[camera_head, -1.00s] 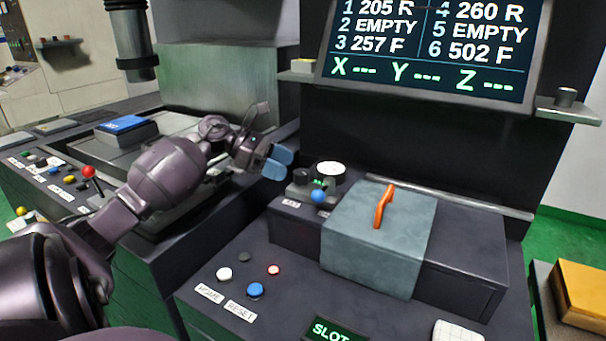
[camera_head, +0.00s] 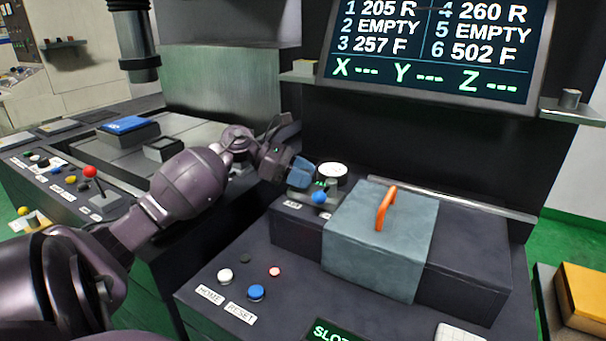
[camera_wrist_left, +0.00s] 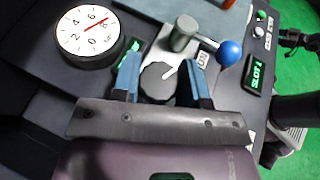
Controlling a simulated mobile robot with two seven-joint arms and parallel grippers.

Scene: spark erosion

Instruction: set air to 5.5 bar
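The air gauge (camera_wrist_left: 88,37) is a round white dial with a red needle; I cannot read its value surely. In the head view the gauge (camera_head: 332,172) is seen at a slant. A dark grey round knob (camera_wrist_left: 158,82) with a white pointer line sits beside it. My left gripper (camera_wrist_left: 165,78) has its two blue fingers on either side of the knob, with a narrow gap showing at the right finger. In the head view my left gripper (camera_head: 300,174) is at the gauge's left and hides the knob. My right gripper is not in view.
A lever with a blue ball (camera_wrist_left: 230,52) stands close to the right finger, with a grey post (camera_wrist_left: 183,35) beside it. A grey box lid with an orange handle (camera_head: 385,210) is to the right. HOME and RESET buttons (camera_head: 256,292) are in front.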

